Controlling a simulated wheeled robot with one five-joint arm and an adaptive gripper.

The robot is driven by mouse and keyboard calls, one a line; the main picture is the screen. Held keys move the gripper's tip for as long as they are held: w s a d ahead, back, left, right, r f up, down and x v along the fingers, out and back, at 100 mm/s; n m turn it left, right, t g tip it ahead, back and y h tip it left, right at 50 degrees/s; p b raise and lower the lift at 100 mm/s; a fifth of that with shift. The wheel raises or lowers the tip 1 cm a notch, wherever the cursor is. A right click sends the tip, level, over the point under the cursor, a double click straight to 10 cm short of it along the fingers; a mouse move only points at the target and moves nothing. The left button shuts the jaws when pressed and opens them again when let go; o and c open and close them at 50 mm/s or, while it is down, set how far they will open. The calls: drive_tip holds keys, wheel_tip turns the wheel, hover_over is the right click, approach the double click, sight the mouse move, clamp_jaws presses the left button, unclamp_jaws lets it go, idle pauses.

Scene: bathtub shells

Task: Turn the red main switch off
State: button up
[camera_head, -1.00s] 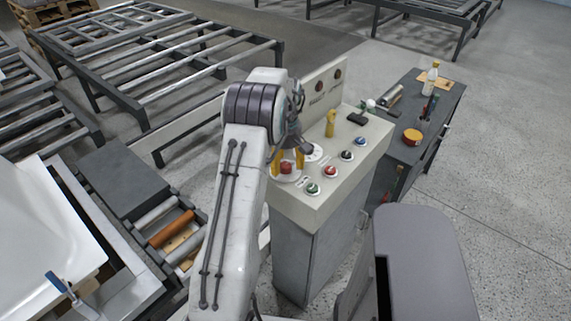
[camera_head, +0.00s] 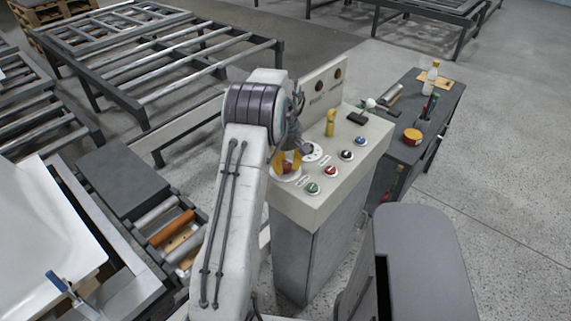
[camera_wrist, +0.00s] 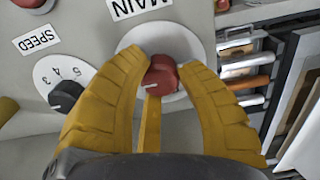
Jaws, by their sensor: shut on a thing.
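The red main switch (camera_wrist: 161,76) is a red knob on a round white plate (camera_wrist: 184,42) under a label reading MAIN (camera_wrist: 138,5). In the wrist view my gripper (camera_wrist: 163,72) is shut on the knob, with a yellow finger on each side of it. A pale mark shows on the knob's near edge, at its lower left. In the head view my gripper (camera_head: 287,160) is at the panel's left side, and its fingers mostly hide the red main switch.
A dark cabinet (camera_head: 398,130) with tools stands at right. A roller conveyor (camera_head: 170,230) is at left.

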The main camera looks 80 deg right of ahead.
clamp_jaws()
drive_tip(key=n, duration=0.3)
drive_tip(key=shift+n, duration=0.4)
drive_tip(key=n, duration=0.4)
drive_tip(key=shift+a+f, duration=0.1)
drive_tip(key=n, duration=0.5)
drive_tip(key=shift+n, duration=2.6)
